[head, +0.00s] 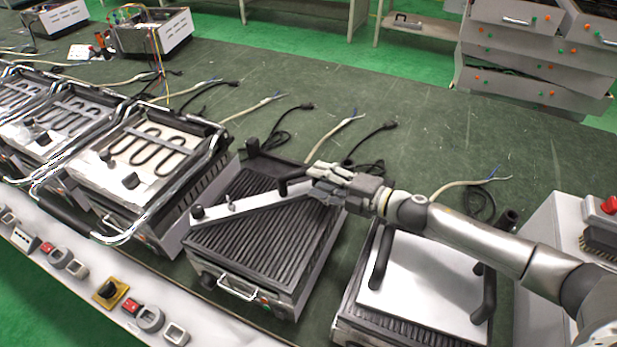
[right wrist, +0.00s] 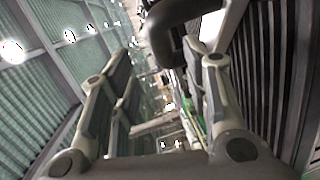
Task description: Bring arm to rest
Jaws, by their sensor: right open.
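My right arm reaches in from the right in the head view. Its gripper (head: 318,182) is over the far right part of a grill with a ribbed black plate (head: 262,228). A white bar (head: 245,206) with a black knob and a dark handle (head: 290,182) lies across that grill. The gripper is beside this handle; I cannot tell whether they touch. In the right wrist view the gripper (right wrist: 160,95) has its fingers spread. A dark curved handle (right wrist: 178,30) shows at the top near the right finger, with dark ribs to the right. My left gripper is not in view.
A second grill with a white plate and dark handles (head: 425,280) stands below my right arm. Several units with heating coils (head: 150,150) stand at the left. Cables and plugs lie behind the grills. The green bench top (head: 420,120) is mostly clear further back.

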